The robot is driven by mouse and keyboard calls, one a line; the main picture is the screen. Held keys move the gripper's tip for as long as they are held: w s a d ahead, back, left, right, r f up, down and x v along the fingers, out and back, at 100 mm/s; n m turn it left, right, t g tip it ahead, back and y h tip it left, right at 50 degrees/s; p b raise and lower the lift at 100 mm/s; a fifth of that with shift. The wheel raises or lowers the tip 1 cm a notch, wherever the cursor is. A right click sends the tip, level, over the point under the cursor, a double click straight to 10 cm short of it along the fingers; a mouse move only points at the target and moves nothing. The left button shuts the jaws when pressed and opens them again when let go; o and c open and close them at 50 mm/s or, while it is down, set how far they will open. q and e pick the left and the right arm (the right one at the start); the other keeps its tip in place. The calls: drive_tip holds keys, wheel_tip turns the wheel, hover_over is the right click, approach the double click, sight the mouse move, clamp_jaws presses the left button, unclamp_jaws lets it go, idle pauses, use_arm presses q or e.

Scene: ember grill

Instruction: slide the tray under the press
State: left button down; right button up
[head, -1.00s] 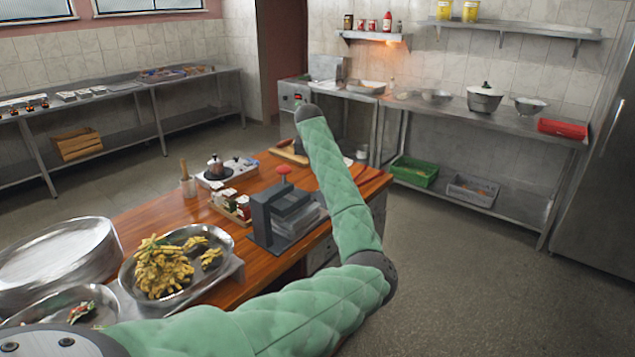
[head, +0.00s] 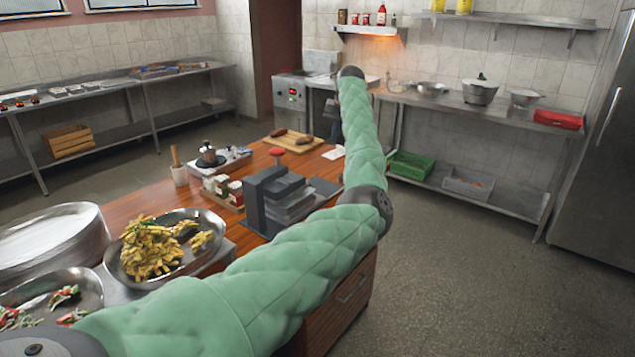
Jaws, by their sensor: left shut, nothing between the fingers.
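My left arm crosses in front and hides the press's right edge. My left gripper (head: 334,128) is mostly hidden behind my forearm, beyond the press and apart from it; the little that shows is dark, shut and empty. My right gripper is out of view.
A cutting board (head: 293,142) with sausage-like food lies behind the press. An oval platter of fries (head: 150,250) is nearer. Open floor lies right of the counter.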

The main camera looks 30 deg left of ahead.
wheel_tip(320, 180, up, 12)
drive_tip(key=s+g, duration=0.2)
use_arm(q)
drive_tip(key=s+f+n+g+p, duration=0.1)
drive_tip(key=f+n, duration=0.2)
drive_tip(key=f, duration=0.1)
drive_tip(key=s+f+n+g+y+p, duration=0.1)
drive_tip(key=s+f+n+g, duration=0.1)
drive_tip(key=f+n, duration=0.2)
drive_tip(key=s+a+f+n+g+y+p, duration=0.1)
drive_tip(key=f+n+p, duration=0.1)
drive_tip(key=f+n, duration=0.2)
drive_tip(key=shift+s+f+g, duration=0.4)
drive_tip(key=shift+f, duration=0.35)
drive_tip(key=s, duration=0.1)
drive_tip(key=s+p, duration=0.1)
drive_tip(key=s+a+p, duration=0.1)
drive_tip(key=shift+s+f, duration=0.25)
drive_tip(key=shift+s, duration=0.1)
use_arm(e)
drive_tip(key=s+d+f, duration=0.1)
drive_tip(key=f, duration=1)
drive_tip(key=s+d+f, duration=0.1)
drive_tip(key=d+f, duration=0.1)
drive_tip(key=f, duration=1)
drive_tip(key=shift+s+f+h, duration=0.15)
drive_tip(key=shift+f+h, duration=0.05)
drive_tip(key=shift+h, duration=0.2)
